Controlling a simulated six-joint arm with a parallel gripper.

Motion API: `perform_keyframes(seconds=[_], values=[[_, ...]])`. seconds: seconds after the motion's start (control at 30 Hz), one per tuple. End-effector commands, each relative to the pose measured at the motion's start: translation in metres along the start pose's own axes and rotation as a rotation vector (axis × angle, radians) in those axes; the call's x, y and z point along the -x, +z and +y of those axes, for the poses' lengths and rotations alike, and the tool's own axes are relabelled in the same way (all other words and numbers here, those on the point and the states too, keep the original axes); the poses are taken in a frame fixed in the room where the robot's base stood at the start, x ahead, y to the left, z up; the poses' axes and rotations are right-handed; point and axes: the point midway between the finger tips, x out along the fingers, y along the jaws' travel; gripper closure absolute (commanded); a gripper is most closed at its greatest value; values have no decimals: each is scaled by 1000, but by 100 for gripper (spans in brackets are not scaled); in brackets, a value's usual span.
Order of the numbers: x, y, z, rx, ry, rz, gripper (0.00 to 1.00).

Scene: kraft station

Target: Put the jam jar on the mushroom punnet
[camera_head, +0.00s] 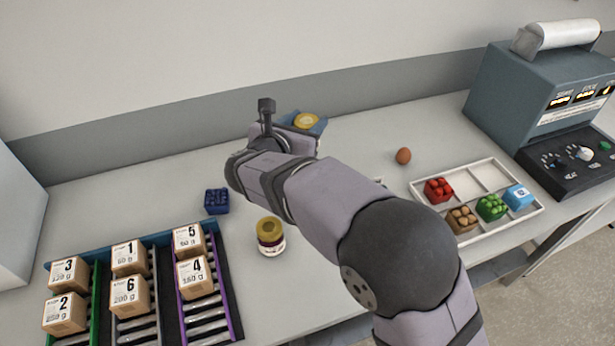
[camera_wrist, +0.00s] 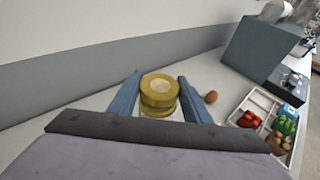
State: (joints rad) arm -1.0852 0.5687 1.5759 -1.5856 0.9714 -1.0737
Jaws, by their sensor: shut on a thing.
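My gripper (camera_wrist: 157,95), with blue fingers, is shut on a round yellow thing (camera_wrist: 158,88) that looks like a yellow-lidded jar. It also shows in the head view (camera_head: 306,121) at the back of the counter, partly hidden by my arm. I cannot tell its contents or whether it touches the counter. The brown punnet (camera_head: 461,219), which looks like the mushrooms, sits in the front-left compartment of the white tray (camera_head: 492,165).
Red (camera_head: 438,190), green (camera_head: 491,207) and light-blue (camera_head: 518,197) items share the tray. An egg (camera_head: 403,156) lies behind it. A dark-blue punnet (camera_head: 217,201) stands left of my arm. Numbered boxes (camera_head: 129,258) fill a rack at front left. A machine (camera_head: 545,85) stands at right.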

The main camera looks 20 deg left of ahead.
Motion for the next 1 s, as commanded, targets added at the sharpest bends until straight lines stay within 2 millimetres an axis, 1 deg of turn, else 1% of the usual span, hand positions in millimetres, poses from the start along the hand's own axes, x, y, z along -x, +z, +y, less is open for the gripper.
perform_keyframes(seconds=[0.07, 0.17, 0.27, 0.4, 0.53, 0.63, 0.87, 1.0], values=[[0, 3, -2, -4, -8, -4, 90], [-1, 0, -2, -3, -9, -3, 90], [-4, -10, -2, 1, -9, -2, 90], [-11, -31, -2, 1, -9, -1, 90], [-16, -48, -2, 0, -8, -2, 90], [-18, -54, -2, -2, -8, -3, 90], [-20, -60, -2, -2, -8, -3, 90], [-24, -75, -2, 0, -7, -2, 90]])
